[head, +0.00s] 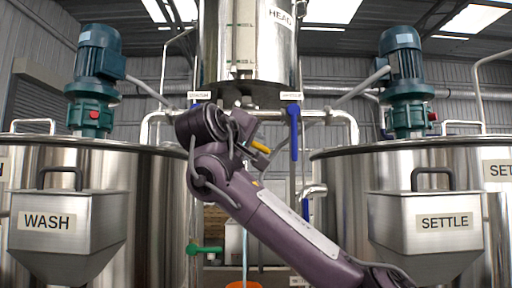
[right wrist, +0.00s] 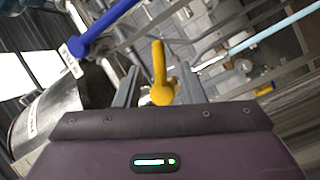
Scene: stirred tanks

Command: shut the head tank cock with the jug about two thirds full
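The steel head tank (head: 248,40) hangs at the top centre of the head view. A yellow cock handle (head: 261,146) shows below it, beside my right gripper (head: 246,132). In the right wrist view the yellow handle (right wrist: 160,72) stands between the two fingers of my right gripper (right wrist: 158,85), which look apart with a gap beside the handle. A pale blue stream (head: 245,245) falls towards an orange rim (head: 243,285) at the bottom edge, perhaps the jug's. The jug's body and level are out of view. My left gripper is not in view.
Blue levers hang at the left (head: 191,145) and right (head: 293,130) of the pipes. A green handle (head: 205,249) sits lower down. The WASH hopper (head: 66,248) and SETTLE hopper (head: 425,245) stand before large tanks on either side.

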